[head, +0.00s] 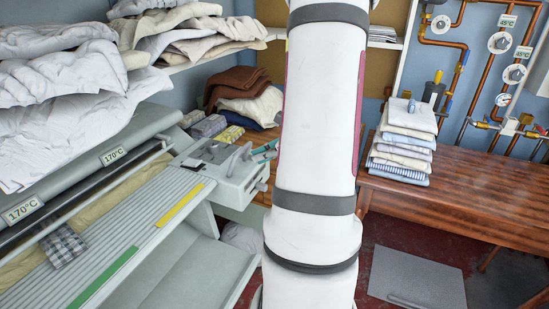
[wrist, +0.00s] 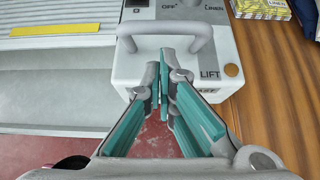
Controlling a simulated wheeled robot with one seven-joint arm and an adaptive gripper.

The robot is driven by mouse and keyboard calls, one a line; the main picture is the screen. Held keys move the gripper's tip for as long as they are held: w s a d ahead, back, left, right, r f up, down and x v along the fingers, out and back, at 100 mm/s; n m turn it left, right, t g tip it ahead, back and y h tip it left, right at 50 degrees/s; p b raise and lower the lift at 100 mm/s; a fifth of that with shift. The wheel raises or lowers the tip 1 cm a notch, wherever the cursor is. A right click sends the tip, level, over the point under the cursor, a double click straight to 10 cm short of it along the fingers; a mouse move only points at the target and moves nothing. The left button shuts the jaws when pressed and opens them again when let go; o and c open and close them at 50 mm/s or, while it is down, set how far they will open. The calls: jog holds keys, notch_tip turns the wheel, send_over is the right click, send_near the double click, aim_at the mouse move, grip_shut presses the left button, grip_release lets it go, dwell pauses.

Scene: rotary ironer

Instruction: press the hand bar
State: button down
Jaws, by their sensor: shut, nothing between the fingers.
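A grey U-shaped bar (wrist: 150,28), which looks like the hand bar, stands on the white control box (wrist: 225,45) at the ironer's end. In the wrist view my gripper (wrist: 160,88) points at the box, its teal-padded fingers shut together and empty. The fingertips appear just below the bar's crosspiece, between its two legs. Whether they touch the bar or box, I cannot tell. In the head view the control box (head: 213,172) is at the ironer's right end, and my arm hides much of the space beside it.
White linen (head: 60,100) is heaped over the ironer's roller at left. A wooden table (head: 450,205) carries a folded stack (head: 403,140) at right. In the wrist view, a wooden surface (wrist: 280,75) lies right of the box. Pipes and gauges line the back wall.

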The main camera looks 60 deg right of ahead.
jog(key=shift+w+r, duration=0.1)
jog(key=shift+w, duration=0.55)
